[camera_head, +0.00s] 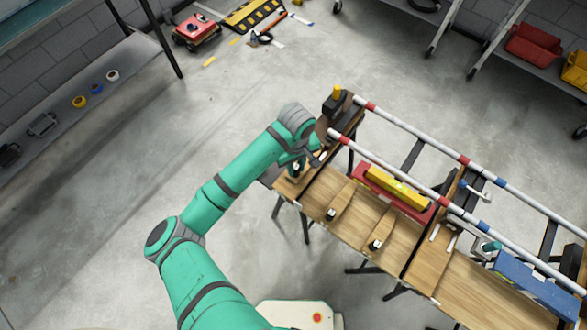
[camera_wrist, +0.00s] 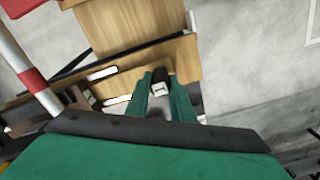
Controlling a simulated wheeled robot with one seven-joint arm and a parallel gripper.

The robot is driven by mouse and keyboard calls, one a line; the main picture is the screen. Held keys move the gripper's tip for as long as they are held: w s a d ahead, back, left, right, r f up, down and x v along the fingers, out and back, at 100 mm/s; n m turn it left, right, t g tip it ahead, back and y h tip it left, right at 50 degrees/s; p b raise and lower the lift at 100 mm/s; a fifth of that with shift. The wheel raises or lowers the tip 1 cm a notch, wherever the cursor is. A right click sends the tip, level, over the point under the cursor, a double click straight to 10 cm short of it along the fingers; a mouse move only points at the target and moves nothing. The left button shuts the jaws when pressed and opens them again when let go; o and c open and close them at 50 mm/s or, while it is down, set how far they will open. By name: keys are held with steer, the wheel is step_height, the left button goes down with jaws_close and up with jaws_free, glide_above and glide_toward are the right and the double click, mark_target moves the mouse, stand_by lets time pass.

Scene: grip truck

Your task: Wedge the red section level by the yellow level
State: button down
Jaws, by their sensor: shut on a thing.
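The red section (camera_head: 426,214) lies on the wooden bench, beside the near striped rail. The yellow level (camera_head: 397,187) rests along its top; its bubble is too small to read. Two wooden wedges with dark knobs, one (camera_head: 340,203) nearer the left and one (camera_head: 382,236) nearer the right, lie in front of the red section. My gripper (camera_head: 297,170) is at the bench's left end, left of both wedges. In the wrist view my gripper (camera_wrist: 161,82) is shut on a dark knob with a pale end (camera_wrist: 160,88). What lies under that knob is mostly hidden.
Two red-and-white striped rails (camera_head: 405,180) run along the bench. A dark block with a yellow top (camera_head: 336,98) stands at the bench's far left corner. A blue piece (camera_head: 535,283) lies at the right. Open concrete floor is left of the bench.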

steer(key=shift+w+d, duration=1.1)
steer(key=shift+w, duration=0.45)
steer(key=shift+w+d, duration=1.15)
steer(key=shift+w, duration=0.35)
steer(key=shift+w+d, duration=1.1)
steer(key=shift+w, duration=0.45)
steer(key=shift+w+d, duration=0.15)
steer(key=c, duration=1.5)
jaws_free()
steer(key=shift+o, duration=0.3)
steer(key=shift+r, duration=0.15)
steer(key=shift+s+a+r, duration=0.1)
steer(key=shift+s+r, duration=0.15)
steer(key=shift+r, duration=0.2)
steer(key=shift+s+a+r, duration=0.1)
steer(key=shift+s+r, duration=0.1)
steer(key=shift+r, duration=0.2)
steer(key=shift+s+a+r, duration=0.4)
steer(key=shift+a+r, duration=0.05)
steer(key=shift+r, duration=0.25)
steer(key=shift+s+a+r, duration=0.5)
steer(key=shift+s+a, duration=0.4)
steer(key=shift+s, duration=0.3)
steer(key=shift+s+a+r, duration=0.5)
steer(key=shift+s+a, duration=0.35)
steer(key=shift+s, duration=0.4)
steer(key=shift+s+a+r, duration=0.5)
steer(key=shift+s+a, duration=0.4)
steer(key=shift+s, duration=0.3)
